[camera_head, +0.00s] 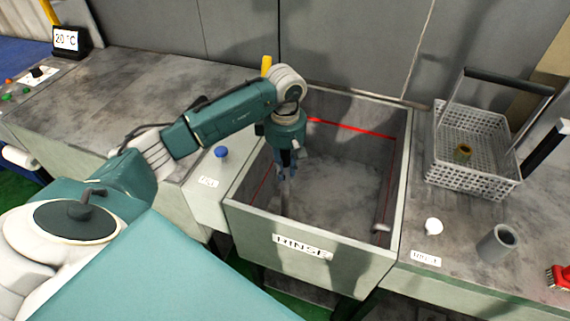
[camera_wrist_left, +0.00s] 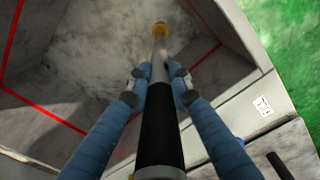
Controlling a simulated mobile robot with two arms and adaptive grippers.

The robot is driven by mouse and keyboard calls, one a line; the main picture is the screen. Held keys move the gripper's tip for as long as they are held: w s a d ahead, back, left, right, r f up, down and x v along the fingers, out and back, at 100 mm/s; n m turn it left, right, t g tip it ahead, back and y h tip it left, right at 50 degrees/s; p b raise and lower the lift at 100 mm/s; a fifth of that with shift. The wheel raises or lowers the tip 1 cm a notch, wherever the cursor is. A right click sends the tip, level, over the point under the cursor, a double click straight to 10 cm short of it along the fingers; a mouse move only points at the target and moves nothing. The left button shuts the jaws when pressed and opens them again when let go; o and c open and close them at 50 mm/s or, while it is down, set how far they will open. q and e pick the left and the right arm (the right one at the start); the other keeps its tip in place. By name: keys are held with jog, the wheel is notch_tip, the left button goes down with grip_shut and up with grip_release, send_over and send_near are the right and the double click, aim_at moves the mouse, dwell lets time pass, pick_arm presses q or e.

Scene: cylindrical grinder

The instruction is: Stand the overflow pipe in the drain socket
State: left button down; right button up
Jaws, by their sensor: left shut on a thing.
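My left gripper (camera_head: 287,172) reaches down into the rinse tank (camera_head: 250,226). It is shut on the overflow pipe (camera_head: 284,200), a slim grey tube that looks near upright close to the tank's left side. In the left wrist view the fingers (camera_wrist_left: 158,88) press the pipe (camera_wrist_left: 158,125) from both sides; its near part is black and its far part grey. A brass-yellow ring (camera_wrist_left: 160,29) shows at the far end; I cannot tell whether it is the pipe's tip or the drain socket. The pipe's foot is not clear in the head view. My right gripper is not in view.
A white basket (camera_head: 470,190) with a yellow-brown ring stands on the right counter, beside a grey cylinder (camera_head: 497,243) and a white knob (camera_head: 433,227). A blue knob (camera_head: 221,152) sits left of the tank. The tank walls surround the gripper; the left counter is mostly clear.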

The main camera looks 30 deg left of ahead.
pick_arm(q)
jog(key=b, duration=0.3)
send_over(285, 196)
jog(key=w, duration=0.1)
jog(key=f, duration=0.4)
jog(key=shift+a+f, duration=0.4)
jog(key=shift+f+b, duration=1.05)
jog(key=shift+b, duration=0.4)
jog(key=shift+f+b, duration=0.9)
jog(key=shift+f, duration=0.1)
dwell(0.6)
jog(key=shift+f+b, duration=2)
jog(key=shift+f, duration=0.3)
dwell(0.8)
jog(key=c, duration=1)
grip_release()
